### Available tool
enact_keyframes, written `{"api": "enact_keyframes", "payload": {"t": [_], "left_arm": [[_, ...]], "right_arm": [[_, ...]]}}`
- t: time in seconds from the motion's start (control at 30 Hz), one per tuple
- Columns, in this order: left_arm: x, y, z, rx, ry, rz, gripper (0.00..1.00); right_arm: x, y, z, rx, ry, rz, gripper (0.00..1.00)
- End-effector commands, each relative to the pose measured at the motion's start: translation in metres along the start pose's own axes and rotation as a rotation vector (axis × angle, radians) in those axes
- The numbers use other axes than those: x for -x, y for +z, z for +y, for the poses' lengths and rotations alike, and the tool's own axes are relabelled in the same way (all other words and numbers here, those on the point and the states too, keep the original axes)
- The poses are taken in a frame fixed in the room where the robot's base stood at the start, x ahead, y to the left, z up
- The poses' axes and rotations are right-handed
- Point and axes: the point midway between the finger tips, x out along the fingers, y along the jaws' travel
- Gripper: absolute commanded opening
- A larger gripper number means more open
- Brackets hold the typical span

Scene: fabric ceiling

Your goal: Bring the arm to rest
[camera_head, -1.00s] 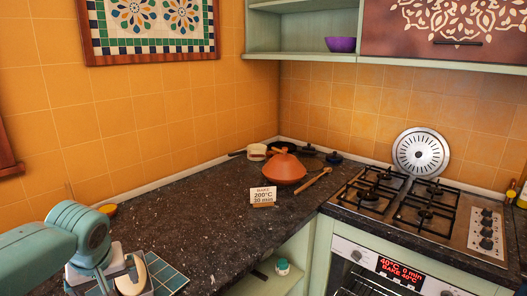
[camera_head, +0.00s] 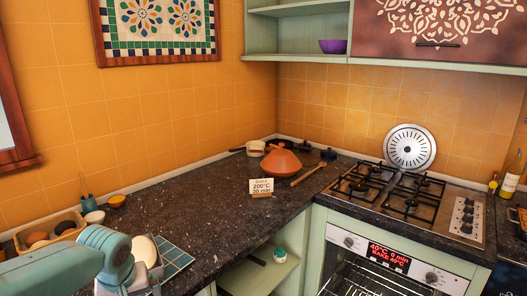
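My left arm comes in at the lower left of the head view, over the left end of the dark counter (camera_head: 190,205). Its teal and white wrist parts show, but its fingertips are cut off or hidden, so I cannot tell whether that gripper is open or shut. A round cream-coloured thing (camera_head: 145,249) shows right beside the wrist; I cannot tell whether it is touched or held. My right arm and gripper are not in view.
A teal tiled board (camera_head: 175,262) lies beside my wrist. A tray (camera_head: 25,240) with round items stands at the left. An orange tagine (camera_head: 281,162), a wooden spoon (camera_head: 308,175) and a sign (camera_head: 261,187) stand farther back. The gas hob (camera_head: 410,200) and oven (camera_head: 365,275) are at the right.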

Motion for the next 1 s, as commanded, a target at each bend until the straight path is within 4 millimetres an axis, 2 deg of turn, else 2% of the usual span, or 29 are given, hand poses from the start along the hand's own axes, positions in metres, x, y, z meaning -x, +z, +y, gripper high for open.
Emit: {"api": "enact_keyframes", "payload": {"t": [0.23, 0.37, 0.47, 0.5, 0.6, 0.7, 0.8, 0.9, 1.0], "left_arm": [[-0.074, 0.054, 0.032, -0.110, 0.103, -0.105, 1.00], [-0.123, 0.106, 0.050, -0.166, 0.186, -0.181, 1.00], [-0.168, 0.173, 0.062, -0.199, 0.267, -0.259, 1.00], [-0.183, 0.203, 0.065, -0.206, 0.298, -0.286, 1.00], [-0.209, 0.274, 0.063, -0.205, 0.348, -0.339, 1.00], [-0.219, 0.330, 0.053, -0.197, 0.362, -0.369, 1.00], [-0.222, 0.365, 0.043, -0.196, 0.354, -0.384, 1.00], [-0.222, 0.381, 0.037, -0.197, 0.347, -0.384, 1.00], [-0.221, 0.384, 0.036, -0.200, 0.345, -0.382, 1.00]], "right_arm": [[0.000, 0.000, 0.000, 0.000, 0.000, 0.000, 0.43], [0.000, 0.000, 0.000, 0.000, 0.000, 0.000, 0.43], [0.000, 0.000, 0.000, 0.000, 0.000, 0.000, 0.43], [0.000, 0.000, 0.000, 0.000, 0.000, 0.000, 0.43], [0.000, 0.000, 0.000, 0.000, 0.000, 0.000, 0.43], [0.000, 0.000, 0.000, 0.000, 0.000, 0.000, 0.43], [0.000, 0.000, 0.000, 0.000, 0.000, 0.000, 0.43], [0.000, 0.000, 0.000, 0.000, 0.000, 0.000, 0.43], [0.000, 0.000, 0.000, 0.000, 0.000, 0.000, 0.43]]}}
